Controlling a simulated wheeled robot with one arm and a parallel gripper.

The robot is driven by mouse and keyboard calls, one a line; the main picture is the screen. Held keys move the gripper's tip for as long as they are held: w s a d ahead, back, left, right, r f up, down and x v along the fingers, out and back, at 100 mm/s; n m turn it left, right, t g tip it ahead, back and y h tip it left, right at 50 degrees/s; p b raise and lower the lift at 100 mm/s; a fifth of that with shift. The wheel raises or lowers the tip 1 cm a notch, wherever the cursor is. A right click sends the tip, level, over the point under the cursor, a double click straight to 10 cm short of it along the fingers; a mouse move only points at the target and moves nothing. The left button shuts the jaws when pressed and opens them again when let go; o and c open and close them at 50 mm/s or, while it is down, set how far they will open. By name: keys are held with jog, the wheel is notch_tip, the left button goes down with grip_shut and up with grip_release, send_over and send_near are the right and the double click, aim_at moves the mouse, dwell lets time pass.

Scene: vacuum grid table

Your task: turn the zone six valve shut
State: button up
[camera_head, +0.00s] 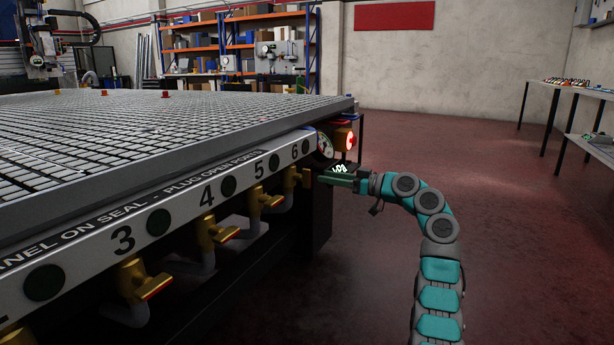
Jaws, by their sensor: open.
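The grid table (180,130) fills the left, with a numbered front rail. The zone six valve (291,179) is a small brass valve under the number 6 (295,151), near the table's right corner. Its handle angle is too small to tell. My gripper (318,176) is at the end of the teal and grey arm, just right of the zone six valve. It is open; its fingertips point left toward the valve. I cannot tell whether they touch it. Brass valves for zone five (264,200), zone four (215,232) and zone three (140,278) hang along the rail.
A round gauge (325,146) and a lit red lamp (345,139) sit at the table corner above my gripper. White hoses run below the valves. The red floor on the right is clear up to side tables (575,88). Shelves (240,45) stand behind.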

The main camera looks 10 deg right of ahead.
aim_at(310, 174)
jog(key=x, duration=0.7)
jog(key=shift+w+a, duration=0.2)
jog(key=shift+a, duration=0.05)
grip_shut()
dwell(0.4)
